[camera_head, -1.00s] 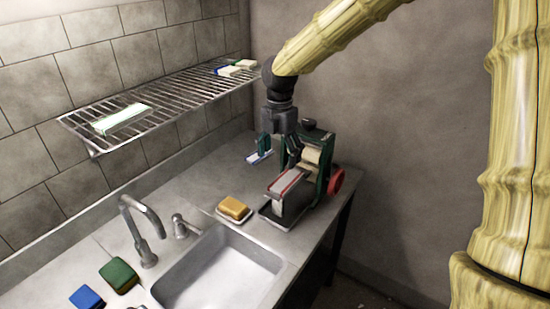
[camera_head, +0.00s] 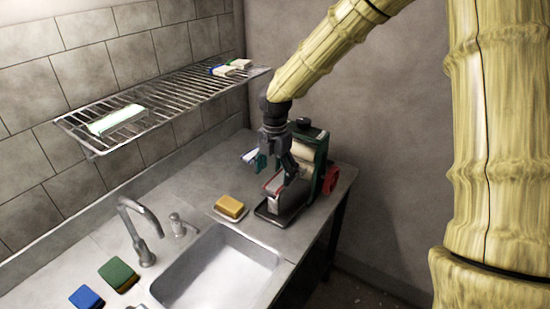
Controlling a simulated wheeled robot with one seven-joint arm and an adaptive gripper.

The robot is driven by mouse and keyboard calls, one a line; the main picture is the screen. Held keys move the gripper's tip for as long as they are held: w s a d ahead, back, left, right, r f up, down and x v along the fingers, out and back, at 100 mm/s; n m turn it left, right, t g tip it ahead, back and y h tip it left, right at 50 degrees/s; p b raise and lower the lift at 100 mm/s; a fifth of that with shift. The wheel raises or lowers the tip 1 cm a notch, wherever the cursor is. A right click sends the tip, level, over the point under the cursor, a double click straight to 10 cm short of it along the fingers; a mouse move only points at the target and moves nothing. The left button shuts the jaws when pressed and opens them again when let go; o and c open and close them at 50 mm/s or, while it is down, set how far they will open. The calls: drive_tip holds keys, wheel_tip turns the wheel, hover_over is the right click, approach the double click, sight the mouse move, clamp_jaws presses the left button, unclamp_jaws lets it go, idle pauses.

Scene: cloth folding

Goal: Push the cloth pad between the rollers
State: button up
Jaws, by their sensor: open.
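The roller machine (camera_head: 319,160) is a dark green press with pale rollers (camera_head: 303,151) and a red wheel, at the back right of the counter. A small white and blue piece (camera_head: 249,156) lies on the counter behind my gripper. My gripper (camera_head: 276,172) is open, pointing down in front of the rollers. It hides part of the slab and rollers; contact cannot be judged.
A dark tray (camera_head: 271,218) sits under the feed side. A yellow sponge on a dish (camera_head: 229,207) is beside the sink (camera_head: 216,267). The tap (camera_head: 142,230) and green and blue sponges (camera_head: 118,274) are left. A wire rack (camera_head: 165,98) hangs above.

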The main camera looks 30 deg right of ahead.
sight(275, 185)
drive_tip(key=shift+f+p, duration=0.3)
drive_tip(key=shift+f, duration=1.75)
drive_tip(key=c, duration=1.1)
